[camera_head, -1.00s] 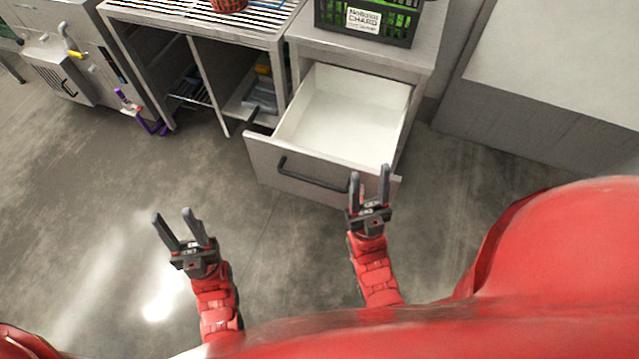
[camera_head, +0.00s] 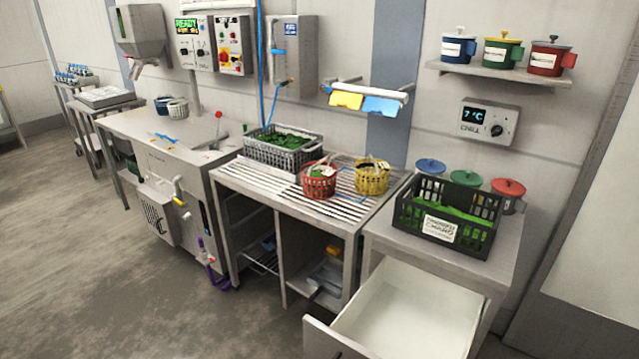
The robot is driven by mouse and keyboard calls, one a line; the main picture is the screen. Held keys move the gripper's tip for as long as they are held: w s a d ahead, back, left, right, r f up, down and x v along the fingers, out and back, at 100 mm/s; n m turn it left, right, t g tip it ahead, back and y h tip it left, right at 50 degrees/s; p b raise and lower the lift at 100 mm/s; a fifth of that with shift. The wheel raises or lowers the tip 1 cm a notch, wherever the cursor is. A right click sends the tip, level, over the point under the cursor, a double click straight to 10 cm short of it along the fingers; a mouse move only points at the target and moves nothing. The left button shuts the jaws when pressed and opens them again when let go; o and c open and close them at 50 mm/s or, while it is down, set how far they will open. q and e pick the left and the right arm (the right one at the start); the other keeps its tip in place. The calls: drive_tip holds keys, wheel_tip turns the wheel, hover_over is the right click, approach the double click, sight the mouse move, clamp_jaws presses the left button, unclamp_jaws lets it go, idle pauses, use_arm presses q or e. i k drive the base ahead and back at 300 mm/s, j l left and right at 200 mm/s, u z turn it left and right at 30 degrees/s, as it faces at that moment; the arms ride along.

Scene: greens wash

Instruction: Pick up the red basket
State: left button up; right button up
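An open, empty white drawer (camera_head: 410,318) juts out at the lower right, under a counter (camera_head: 432,245) holding a black crate of greens (camera_head: 447,216). A steel sink unit (camera_head: 165,160) stands left of the rack. The floor (camera_head: 90,270) at lower left is clear.

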sight(320, 185)
drive_tip(key=i+j+u, duration=0.15)
drive_tip(key=i+u, duration=0.25)
drive_tip(key=i+j+u, duration=0.1)
drive_tip(key=u, duration=0.25)
drive_tip(key=i+u, duration=0.25)
drive_tip(key=i, duration=0.4)
drive_tip(key=i+l+u, duration=0.2)
drive_tip(key=i, duration=0.4)
drive_tip(key=i+z, duration=0.7)
drive_tip(key=i+j+z, duration=0.15)
drive_tip(key=z, duration=0.2)
